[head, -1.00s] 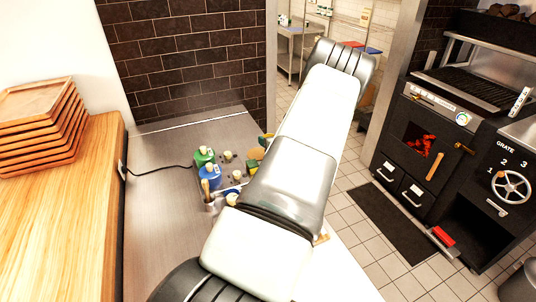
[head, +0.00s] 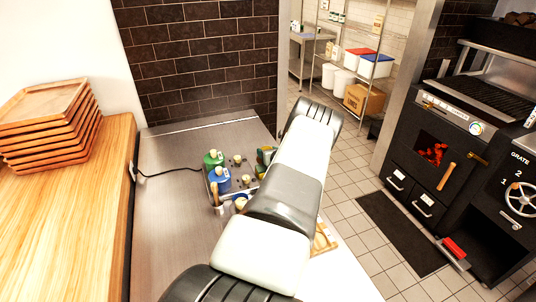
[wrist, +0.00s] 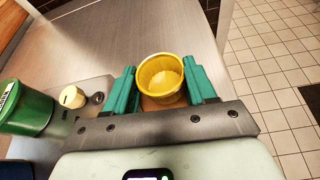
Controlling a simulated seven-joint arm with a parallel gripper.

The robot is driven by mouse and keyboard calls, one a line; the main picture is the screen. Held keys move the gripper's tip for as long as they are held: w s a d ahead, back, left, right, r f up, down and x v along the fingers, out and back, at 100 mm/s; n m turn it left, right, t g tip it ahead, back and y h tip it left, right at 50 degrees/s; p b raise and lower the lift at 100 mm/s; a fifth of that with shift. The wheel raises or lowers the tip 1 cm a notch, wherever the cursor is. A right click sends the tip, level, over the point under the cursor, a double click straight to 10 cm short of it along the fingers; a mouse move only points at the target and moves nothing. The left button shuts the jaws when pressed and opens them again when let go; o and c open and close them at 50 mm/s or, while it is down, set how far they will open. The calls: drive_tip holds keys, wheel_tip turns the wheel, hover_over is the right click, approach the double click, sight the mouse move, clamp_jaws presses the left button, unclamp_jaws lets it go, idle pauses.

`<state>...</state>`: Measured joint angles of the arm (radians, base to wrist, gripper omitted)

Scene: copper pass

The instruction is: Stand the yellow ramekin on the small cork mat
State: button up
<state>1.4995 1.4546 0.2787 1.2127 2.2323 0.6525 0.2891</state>
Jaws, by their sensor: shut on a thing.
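The yellow ramekin (wrist: 161,76) is upright between the teal fingers of my gripper (wrist: 165,84) in the wrist view. The gripper is shut on its sides. A brown, cork-coloured surface (wrist: 162,102) shows just below the ramekin, probably the small cork mat, mostly hidden by the ramekin and gripper. I cannot tell whether the ramekin touches it. In the head view my arm covers most of this area. Only a small patch of yellow and green (head: 266,156) shows beside the arm.
The green tub (wrist: 25,108) is also left in the wrist view. Stacked wooden trays (head: 50,125) are far left. The counter's left part is clear.

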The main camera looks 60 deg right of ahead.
drive_tip(key=shift+f, duration=0.35)
drive_tip(key=shift+f, duration=0.2)
drive_tip(key=o, duration=1.1)
drive_tip(key=shift+c, duration=0.2)
drive_tip(key=shift+r, duration=0.15)
drive_tip(key=shift+s+a+r, duration=0.15)
drive_tip(key=shift+s, duration=0.05)
drive_tip(key=v, duration=1.1)
drive_tip(key=shift+s+a, duration=0.2)
